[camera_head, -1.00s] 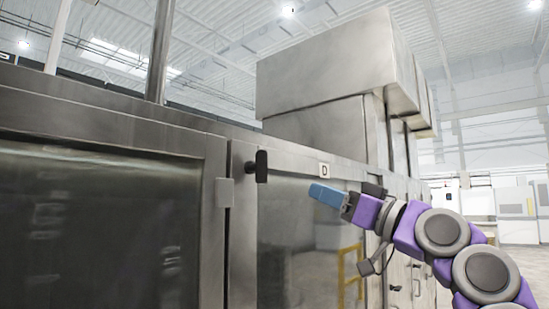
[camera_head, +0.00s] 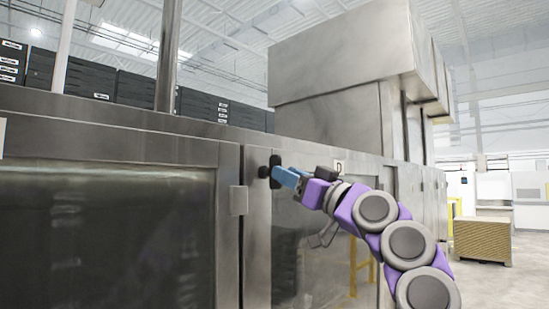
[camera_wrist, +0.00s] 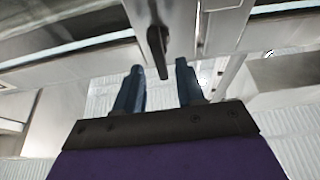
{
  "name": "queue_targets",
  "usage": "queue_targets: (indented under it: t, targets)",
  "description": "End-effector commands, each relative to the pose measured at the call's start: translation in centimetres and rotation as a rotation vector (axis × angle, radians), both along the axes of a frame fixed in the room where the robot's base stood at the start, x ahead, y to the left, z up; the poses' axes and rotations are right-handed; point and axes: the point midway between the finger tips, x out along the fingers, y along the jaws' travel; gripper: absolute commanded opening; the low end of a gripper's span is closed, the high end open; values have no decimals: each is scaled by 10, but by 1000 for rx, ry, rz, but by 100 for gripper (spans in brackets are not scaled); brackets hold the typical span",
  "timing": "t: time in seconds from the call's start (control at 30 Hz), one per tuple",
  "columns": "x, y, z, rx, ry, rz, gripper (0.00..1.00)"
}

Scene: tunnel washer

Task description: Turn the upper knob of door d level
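Door d (camera_head: 308,255) is a steel-framed glass door, with its letter plate (camera_head: 340,166) partly hidden by my arm. Its upper knob (camera_head: 275,159) is a black handle near the door's upper left corner and stands upright. My gripper (camera_head: 283,176) has blue fingers and is at the knob, covering part of it in the head view. In the wrist view the knob (camera_wrist: 157,42) lies ahead of and between the spread fingertips of my gripper (camera_wrist: 160,72). The fingers are apart, with a visible gap on both sides of the knob. Contact cannot be told.
A wide dark-glass door (camera_head: 100,235) is left of door d, with a steel hinge block (camera_head: 238,200) between them. A large steel housing (camera_head: 335,55) rises above. Black crates (camera_head: 90,80) stand behind the machine. A brown stack (camera_head: 482,239) stands on open floor at right.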

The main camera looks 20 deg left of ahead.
Motion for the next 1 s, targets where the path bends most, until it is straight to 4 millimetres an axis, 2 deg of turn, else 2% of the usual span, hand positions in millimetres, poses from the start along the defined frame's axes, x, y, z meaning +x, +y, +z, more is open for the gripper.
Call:
queue_targets:
  t: [0.03,0.1,0.3,0.73,1.0]
  targets:
    - [4,8,8,0,3,1,38]
    - [7,19,12,-3,2,1,38]
    - [15,35,18,-1,1,-1,38]
    - [16,41,19,0,-2,-1,38]
    - [17,41,19,1,-1,-1,13]
